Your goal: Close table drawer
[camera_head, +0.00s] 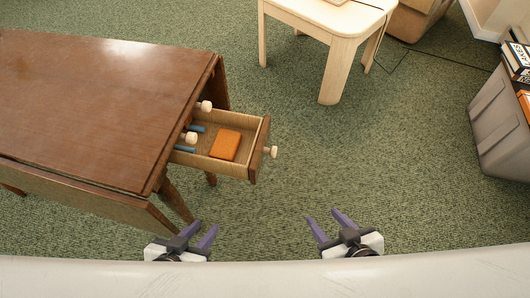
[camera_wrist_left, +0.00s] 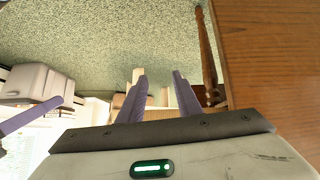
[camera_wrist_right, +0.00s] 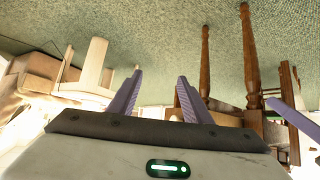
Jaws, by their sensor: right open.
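The brown wooden table (camera_head: 100,95) stands at the left in the head view. Its drawer (camera_head: 235,166) is pulled out from the right end and has a pale round knob (camera_head: 271,152) on its front. An orange block (camera_head: 225,144) and blue items (camera_head: 186,149) lie inside. My left gripper (camera_head: 202,229) is open and empty, near the table's front right corner, apart from the drawer. My right gripper (camera_head: 329,220) is open and empty over the carpet, to the right of and nearer than the drawer. Neither gripper touches the drawer.
A light wooden small table (camera_head: 345,30) stands at the top. A grey bin (camera_head: 500,128) with books (camera_head: 518,58) is at the right edge. Green carpet (camera_head: 360,150) is clear between the drawer and the bin. Table legs (camera_head: 174,200) stand below the drawer's side.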

